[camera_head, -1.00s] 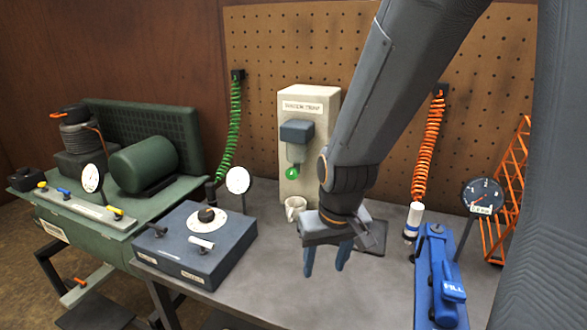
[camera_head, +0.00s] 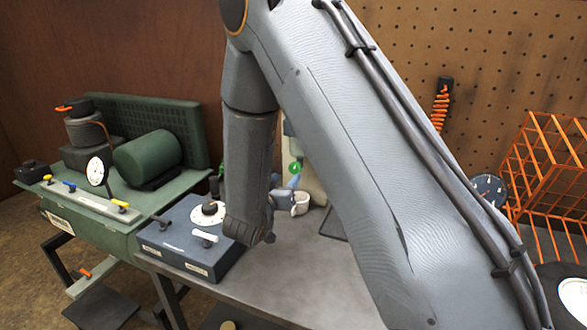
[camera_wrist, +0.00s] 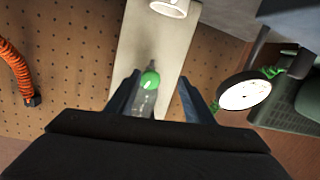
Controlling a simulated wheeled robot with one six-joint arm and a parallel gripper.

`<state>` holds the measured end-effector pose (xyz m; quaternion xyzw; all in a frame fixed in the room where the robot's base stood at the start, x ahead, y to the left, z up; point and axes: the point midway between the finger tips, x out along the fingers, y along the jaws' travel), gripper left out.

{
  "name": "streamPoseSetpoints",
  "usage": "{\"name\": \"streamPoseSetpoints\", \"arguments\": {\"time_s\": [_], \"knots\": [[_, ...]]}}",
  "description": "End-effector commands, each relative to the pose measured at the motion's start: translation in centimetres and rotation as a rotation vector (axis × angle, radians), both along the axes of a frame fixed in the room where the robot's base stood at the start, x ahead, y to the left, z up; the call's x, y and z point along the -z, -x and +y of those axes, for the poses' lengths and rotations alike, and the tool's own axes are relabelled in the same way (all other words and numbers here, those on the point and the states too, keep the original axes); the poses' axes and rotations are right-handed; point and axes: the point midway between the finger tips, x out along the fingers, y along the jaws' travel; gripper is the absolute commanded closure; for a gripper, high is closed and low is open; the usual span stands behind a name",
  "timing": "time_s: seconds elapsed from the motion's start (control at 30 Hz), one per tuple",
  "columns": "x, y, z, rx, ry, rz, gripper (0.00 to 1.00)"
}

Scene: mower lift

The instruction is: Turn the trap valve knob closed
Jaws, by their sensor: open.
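The green trap valve knob (camera_head: 295,168) shows just right of my forearm, on the front of the pale vacuum trap post (camera_head: 309,182), most of which my arm hides. In the head view only a bluish finger of my gripper (camera_head: 292,182) shows, just below the knob. I cannot tell how far the fingertips are from the knob.
A dark blue box (camera_head: 185,262) with a dial and levers is to the left, beside the green pump bench (camera_head: 120,235). A round white gauge (camera_wrist: 244,95) is near my gripper's right side in the wrist view.

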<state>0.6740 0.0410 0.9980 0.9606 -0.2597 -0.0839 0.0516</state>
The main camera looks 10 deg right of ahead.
Motion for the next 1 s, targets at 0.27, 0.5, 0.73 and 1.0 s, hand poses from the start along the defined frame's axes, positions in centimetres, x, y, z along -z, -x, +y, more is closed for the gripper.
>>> {"name": "streamPoseSetpoints", "arguments": {"time_s": [0.27,0.5,0.73,1.0], "knots": [[-0.8,0.9,-0.2,0.087,0.112,-0.083,0.52],[-1.0,-1.3,-2.0,0.091,0.115,-0.087,0.52],[-1.0,-4.0,-3.9,0.091,0.114,-0.086,0.52],[-0.9,-5.2,-4.7,0.089,0.113,-0.087,0.52]]}}
